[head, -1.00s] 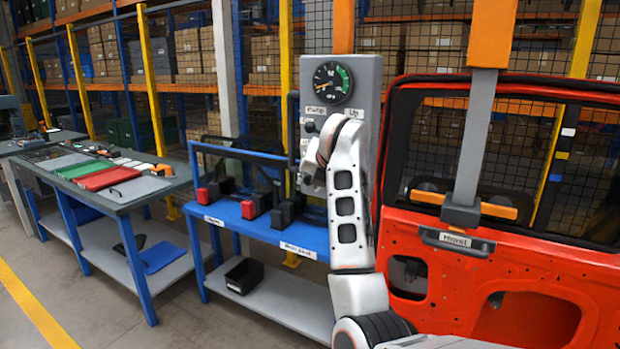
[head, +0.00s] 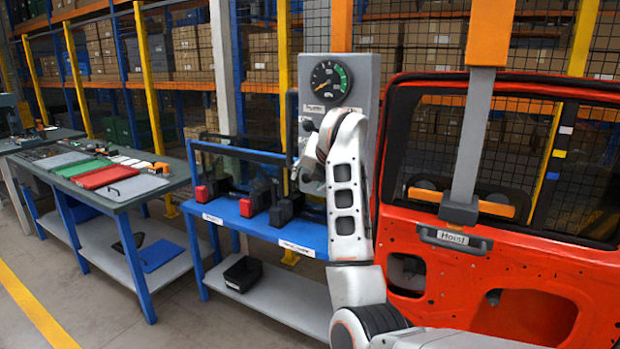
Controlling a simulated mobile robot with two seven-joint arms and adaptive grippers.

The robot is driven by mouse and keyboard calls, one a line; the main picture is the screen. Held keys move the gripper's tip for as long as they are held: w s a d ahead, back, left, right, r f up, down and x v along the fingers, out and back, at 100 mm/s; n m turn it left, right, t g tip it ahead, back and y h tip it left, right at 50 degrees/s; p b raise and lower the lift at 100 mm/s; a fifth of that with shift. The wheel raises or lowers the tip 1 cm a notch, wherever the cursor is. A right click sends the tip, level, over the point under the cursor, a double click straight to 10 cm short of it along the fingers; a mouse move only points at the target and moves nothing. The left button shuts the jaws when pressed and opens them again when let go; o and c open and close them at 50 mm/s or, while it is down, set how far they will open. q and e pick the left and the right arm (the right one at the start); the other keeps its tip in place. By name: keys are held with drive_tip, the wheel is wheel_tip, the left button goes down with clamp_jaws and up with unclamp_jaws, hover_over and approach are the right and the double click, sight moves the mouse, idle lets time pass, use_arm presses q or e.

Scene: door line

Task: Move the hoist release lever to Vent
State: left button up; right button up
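A grey upright control panel (head: 366,72) with a round black-and-green gauge (head: 329,80) stands in the middle of the head view. A small dark round knob (head: 308,126) shows at its left side, beside my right wrist; I cannot tell whether it belongs to the hoist release lever. The small labels are too blurred to read, and my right arm hides the panel's lower part. My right gripper (head: 309,173) is at the panel's lower left, mostly hidden by its own wrist; its fingers are too unclear to judge. My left gripper is not in view.
An orange-red car door (head: 400,235) hangs close on the right from a grey hoist arm (head: 472,135) with a grip marked "Hoist" (head: 453,238). A blue bench (head: 262,225) with black-and-red clamps stands behind my arm. A grey worktable (head: 130,188) with trays is at left.

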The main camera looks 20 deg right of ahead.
drive_tip(key=v, duration=1.2)
idle(0.4)
